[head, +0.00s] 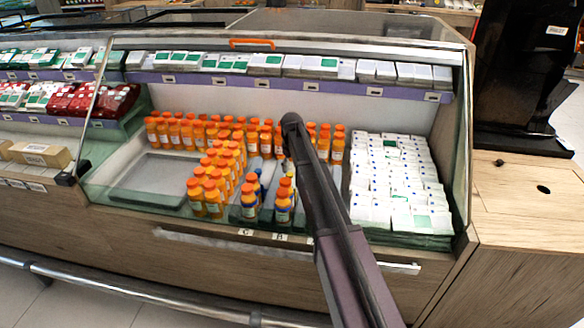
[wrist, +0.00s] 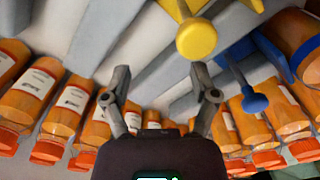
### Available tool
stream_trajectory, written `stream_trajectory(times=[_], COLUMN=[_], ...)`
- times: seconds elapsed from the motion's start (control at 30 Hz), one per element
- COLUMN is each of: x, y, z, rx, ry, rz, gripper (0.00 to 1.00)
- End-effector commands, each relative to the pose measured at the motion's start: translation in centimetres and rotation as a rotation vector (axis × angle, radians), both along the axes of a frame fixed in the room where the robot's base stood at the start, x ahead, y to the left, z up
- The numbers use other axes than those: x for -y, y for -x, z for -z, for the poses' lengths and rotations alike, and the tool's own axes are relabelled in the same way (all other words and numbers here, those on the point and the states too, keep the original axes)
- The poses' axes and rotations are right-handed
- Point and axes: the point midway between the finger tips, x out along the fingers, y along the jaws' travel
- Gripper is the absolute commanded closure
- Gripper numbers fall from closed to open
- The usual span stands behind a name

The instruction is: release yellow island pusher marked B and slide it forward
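The yellow pusher (wrist: 197,38) shows in the wrist view at the top, right of centre. It has a round yellow knob and a yellow arm behind it, set among grey channels. I cannot read a letter B on it. My gripper (wrist: 160,82) has its two fingers spread with nothing between them. The yellow knob is beyond the fingers, above the right fingertip in the picture, and looks apart from it. In the head view my dark arm reaches into the case and hides the gripper and the yellow pusher.
A blue pusher (wrist: 254,102) is right of the yellow one. Orange bottles (wrist: 66,112) stand close on both sides of my gripper in the wrist view. In the head view, white cartons (head: 395,180) lie right of my arm and an empty tray (head: 150,180) lies left.

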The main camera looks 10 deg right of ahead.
Motion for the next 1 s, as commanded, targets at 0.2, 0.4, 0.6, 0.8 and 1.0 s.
stream_trajectory(times=[0.2,0.4,0.6,0.8,1.0], x=[0.1,0.5,1.3,2.1,3.0], y=[-0.4,-1.8,-4.2,-6.9,-9.5], z=[0.0,0.0,0.0,0.0,0.0], rx=[0.000,0.000,0.000,0.000,0.000], ry=[0.000,0.000,0.000,0.000,0.000], rz=[0.000,0.001,0.000,0.000,0.001], gripper=[0.24,0.24,0.24,0.24,0.24])
